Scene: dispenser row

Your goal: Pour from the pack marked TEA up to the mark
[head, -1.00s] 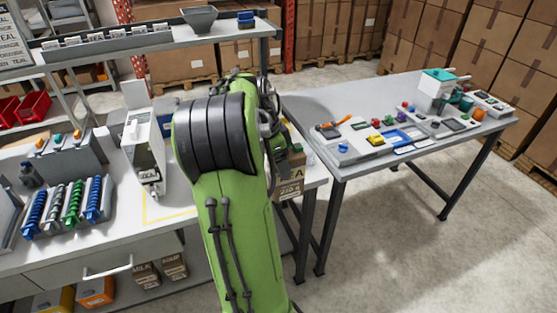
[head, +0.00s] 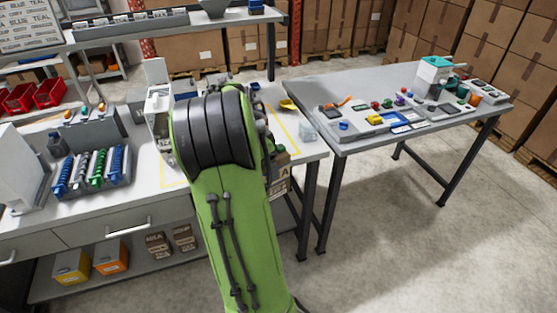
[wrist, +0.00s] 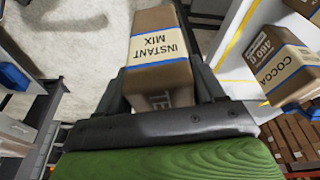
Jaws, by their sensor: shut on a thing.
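My gripper (wrist: 162,84) is shut on a brown pack (wrist: 158,48) in the wrist view. The pack has a pale INSTANT MIX label, and large letters reading TE show before the jaws cover the rest. In the head view my green arm hides the gripper. Part of the held pack (head: 279,186), with a label ending in A, shows just right of the arm, by the counter's front right corner. A clear, box-like container (head: 308,130) stands on the counter's right end; no mark on it can be made out.
A COCOA pack (wrist: 290,68) lies right of the held pack in the wrist view. The counter (head: 140,187) carries a yellow scoop (head: 288,105) and blue and green dispensers (head: 92,168). A side table (head: 340,98) with small items stands right.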

